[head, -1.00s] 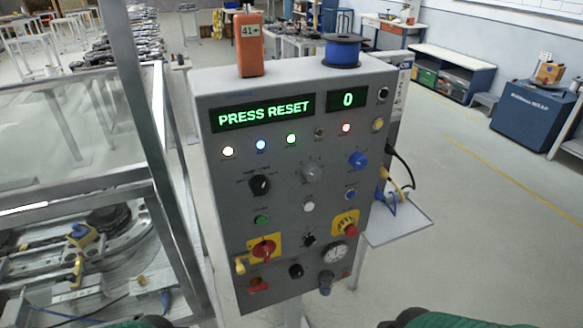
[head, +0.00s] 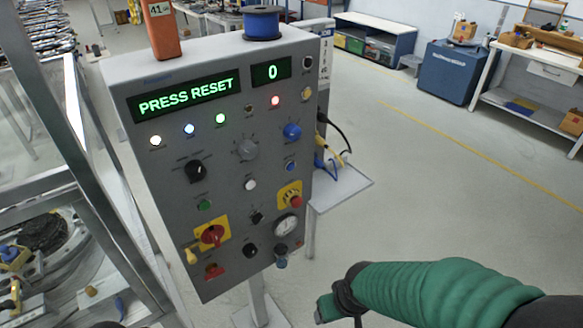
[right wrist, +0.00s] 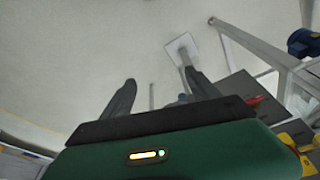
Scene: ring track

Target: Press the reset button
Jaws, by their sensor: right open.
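The grey control panel (head: 125,85) stands on a post left of centre in the head view, its display (head: 187,94) reading "PRESS RESET" with a 0 beside it. Its small push buttons include a green one (head: 204,205), a white one (head: 250,185) and a blue one (head: 291,166). Their labels are too small to read, so I cannot tell which is reset. My right gripper (right wrist: 162,88) is open and empty in the right wrist view, above the floor and beside the panel. In the head view only my green right arm shows. My left gripper is out of view.
Metal framing (head: 85,130) stands at the left. The floor on the right is clear.

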